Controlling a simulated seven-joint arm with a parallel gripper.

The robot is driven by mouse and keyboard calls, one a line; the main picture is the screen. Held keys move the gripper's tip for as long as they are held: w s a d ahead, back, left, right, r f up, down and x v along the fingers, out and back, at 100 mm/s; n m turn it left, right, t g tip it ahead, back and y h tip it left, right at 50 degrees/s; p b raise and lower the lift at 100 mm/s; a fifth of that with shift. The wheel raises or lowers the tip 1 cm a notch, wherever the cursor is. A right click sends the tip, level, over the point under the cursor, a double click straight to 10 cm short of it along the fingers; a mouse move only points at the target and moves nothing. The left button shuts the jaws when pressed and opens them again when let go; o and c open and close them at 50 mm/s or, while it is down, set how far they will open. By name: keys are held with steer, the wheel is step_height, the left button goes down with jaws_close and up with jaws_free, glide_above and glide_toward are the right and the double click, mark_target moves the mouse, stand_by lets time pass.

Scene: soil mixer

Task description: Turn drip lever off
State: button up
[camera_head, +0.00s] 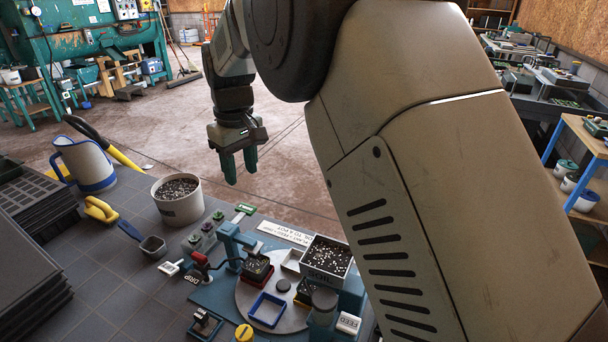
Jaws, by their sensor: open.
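A small plate marked DRIP (193,278) sits at the left edge of the potting machine (215,293). A small lever with a red knob (200,259) stands just behind it. A white handle (170,268) lies left of it; I cannot tell which of these is the drip lever, or its on or off position. My gripper (240,168) is open and empty, pointing down. In the picture it hangs above and behind the machine, well apart from the lever.
A turntable (286,322) carries small pots. A white soil bucket (178,200), a scoop (145,240), a yellow-handled tool (101,210) and a blue-white jug (86,165) stand left on the bench. Black trays (35,270) are stacked far left. A FEED block (348,323) sits right.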

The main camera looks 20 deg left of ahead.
mark_target(198, 256)
steer(key=s+a+f+n, duration=0.3)
steer(key=s+a+f, duration=0.5)
steer(key=a+f, duration=0.35)
steer(key=shift+g+h, duration=0.3)
steer(key=shift+h, duration=0.1)
steer(key=f, duration=0.7)
steer(key=d+f, duration=0.1)
steer(key=f, duration=0.3)
steer(key=shift+s+f, duration=0.1)
steer(key=shift+c, duration=0.4)
jaws_close()
